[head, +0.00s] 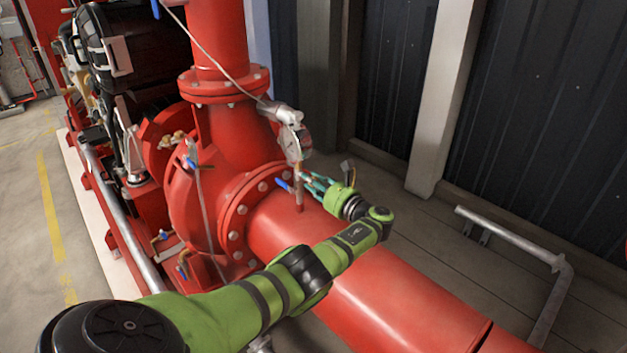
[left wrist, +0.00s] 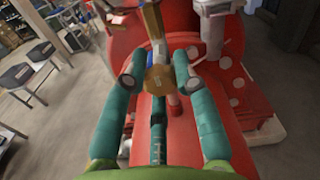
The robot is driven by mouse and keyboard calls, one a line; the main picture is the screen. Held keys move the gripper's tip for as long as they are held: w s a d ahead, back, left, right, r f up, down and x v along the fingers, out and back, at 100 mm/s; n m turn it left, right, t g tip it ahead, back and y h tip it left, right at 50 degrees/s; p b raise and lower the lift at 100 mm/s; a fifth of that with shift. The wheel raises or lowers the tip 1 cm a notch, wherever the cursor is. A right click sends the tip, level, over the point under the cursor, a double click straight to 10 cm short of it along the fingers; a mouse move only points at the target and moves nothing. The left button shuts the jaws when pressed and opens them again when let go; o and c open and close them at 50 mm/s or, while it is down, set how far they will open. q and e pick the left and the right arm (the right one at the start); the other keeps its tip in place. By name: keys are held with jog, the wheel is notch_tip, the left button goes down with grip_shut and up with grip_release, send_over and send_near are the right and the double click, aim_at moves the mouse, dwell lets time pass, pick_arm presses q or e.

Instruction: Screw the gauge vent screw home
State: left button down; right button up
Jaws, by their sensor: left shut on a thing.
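My left gripper (head: 312,183) reaches over the red pipe from the right, to the gauge fitting on the pump. My right gripper is not in view.
A blue valve lever (head: 284,186) sits just left of the fingers. The large red pipe (head: 385,290) runs under my left forearm. A thin grey cable (head: 215,58) passes above the gauge. A grey pipe rail (head: 510,237) and dark wall panels stand at right.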

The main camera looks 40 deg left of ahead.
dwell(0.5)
pick_arm(q)
jog(key=c, duration=1)
grip_release()
jog(key=shift+w, duration=0.1)
jog(key=shift+o, duration=0.2)
jog(key=s+d, duration=0.1)
jog(key=d, duration=1.1)
